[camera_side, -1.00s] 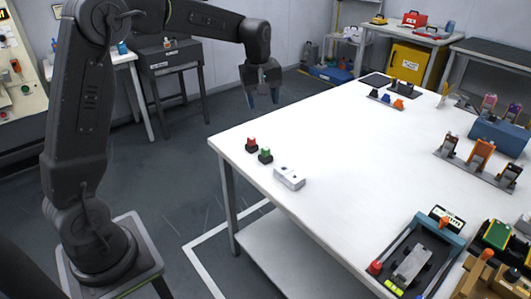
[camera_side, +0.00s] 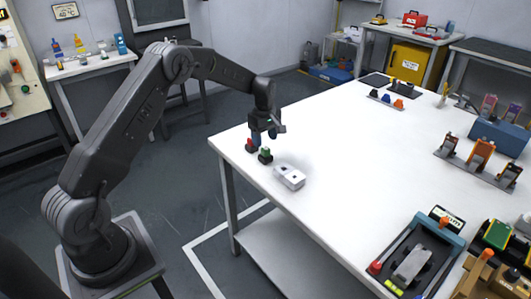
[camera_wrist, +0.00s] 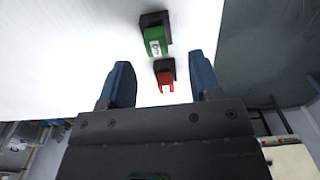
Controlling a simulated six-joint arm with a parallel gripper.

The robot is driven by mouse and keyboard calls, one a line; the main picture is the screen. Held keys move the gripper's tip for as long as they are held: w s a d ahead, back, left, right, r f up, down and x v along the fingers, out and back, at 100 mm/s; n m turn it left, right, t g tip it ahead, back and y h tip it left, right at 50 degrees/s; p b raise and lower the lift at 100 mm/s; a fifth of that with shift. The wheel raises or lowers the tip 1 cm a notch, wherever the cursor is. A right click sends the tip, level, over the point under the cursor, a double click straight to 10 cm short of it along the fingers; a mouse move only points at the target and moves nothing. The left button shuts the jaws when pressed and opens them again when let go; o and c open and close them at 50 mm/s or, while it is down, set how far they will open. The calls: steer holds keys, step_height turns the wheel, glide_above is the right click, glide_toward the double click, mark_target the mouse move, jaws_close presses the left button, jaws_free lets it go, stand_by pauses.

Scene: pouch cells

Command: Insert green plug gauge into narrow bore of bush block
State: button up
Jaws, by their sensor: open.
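The green plug gauge (camera_side: 266,153) stands upright in a small dark holder near the table's left corner. In the wrist view the green gauge (camera_wrist: 157,40) lies beyond my fingertips. The red plug gauge (camera_side: 250,144) stands in its own dark holder beside it and also shows in the wrist view (camera_wrist: 166,82), between and just past my fingers. The white bush block (camera_side: 289,178) lies to the right of the green gauge, with dark bore openings on top. My gripper (camera_side: 264,136) is open and empty, above and close to the two gauges; its blue fingers (camera_wrist: 161,80) show in the wrist view.
The white table (camera_side: 350,150) is clear around the bush block. A rack of orange and dark pieces (camera_side: 478,158) stands at the right. A blue-framed fixture (camera_side: 412,262) is at the front right. The table's left edge lies close to the gauges.

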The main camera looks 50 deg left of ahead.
mark_target(265, 148)
steer(key=shift+w+a+f, duration=0.1)
steer(key=shift+w+f, duration=0.05)
steer(key=shift+f, duration=1.3)
steer(key=shift+w+f, duration=0.1)
steer(key=shift+f, duration=1.3)
steer(key=c, duration=1)
